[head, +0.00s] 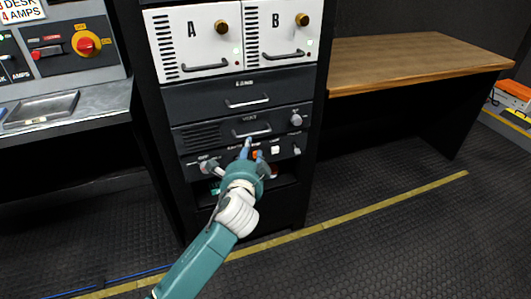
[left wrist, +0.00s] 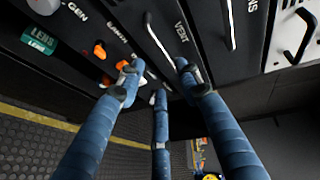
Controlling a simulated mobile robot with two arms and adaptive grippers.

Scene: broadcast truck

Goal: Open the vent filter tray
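The vent filter tray (head: 222,133) is a dark panel in the middle of the rack, marked VENT. It has slots at the left, a grey bar handle (head: 252,132) and a round knob (head: 296,119) at the right. Its front looks flush with the rack. My left gripper (head: 253,149) is just below the handle, fingers pointing at the rack. In the left wrist view my gripper (left wrist: 158,76) has its blue fingers spread, with the handle (left wrist: 156,38) beyond and between the tips. I see nothing held; contact cannot be told. My right gripper is not in view.
Above is a dark drawer (head: 215,101) with its own handle, then white units A (head: 190,28) and B (head: 280,25). Below is a panel with an orange switch (left wrist: 99,50) and knobs, close to my fingers. A wooden desk (head: 410,60) stands right; a console (head: 75,115) left.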

